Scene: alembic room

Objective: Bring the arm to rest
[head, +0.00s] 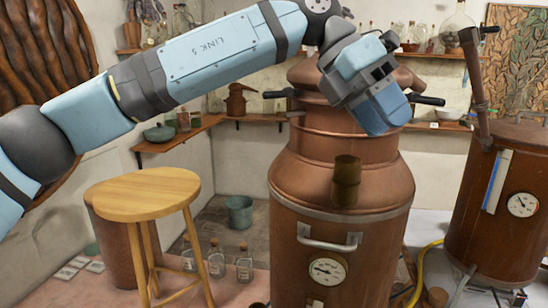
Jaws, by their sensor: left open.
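My left arm crosses the upper part of the head view from the left edge, with its blue and grey links raised. Its gripper (384,112) points down and to the right, in front of the upper part of a large copper still (340,222). The gripper is open, and I see nothing held in it. I cannot tell whether it touches the still. My right gripper is not in view.
A round wooden stool (142,192) stands at the left. A dark brass cylinder (346,182) shows against the still's front. A second copper vessel (497,215) stands at the right. Glass bottles (244,265) and a bucket (239,213) are on the floor between stool and still.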

